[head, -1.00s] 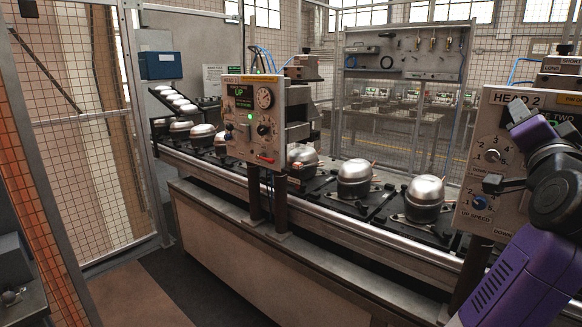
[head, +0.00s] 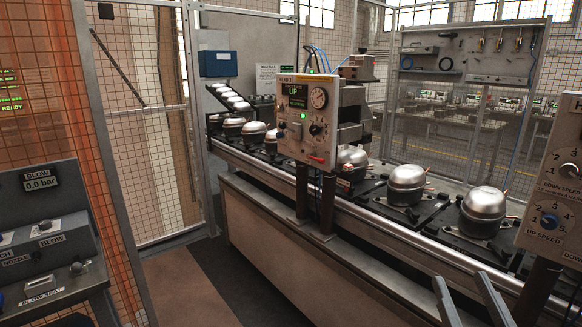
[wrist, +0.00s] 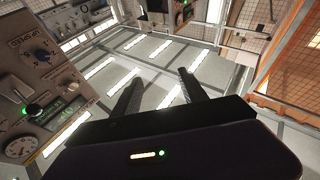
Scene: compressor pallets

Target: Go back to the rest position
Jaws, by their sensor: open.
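My gripper (wrist: 160,95) shows in the wrist view with its two dark fingers spread apart and nothing between them. The wrist camera looks up past the fingers at the ceiling and its lit panels. In the head view, two grey finger-like bars (head: 468,300) stand at the bottom right edge, apart from each other and in front of the conveyor. The rest of the arm is hidden below that view.
A conveyor (head: 385,218) carries several silver compressors (head: 406,184) on black pallets. The Head 1 panel (head: 305,118) reads UP, and another panel (head: 555,190) stands at the right. A blow console (head: 45,235) is at the left. Bare floor (head: 185,280) lies between console and conveyor.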

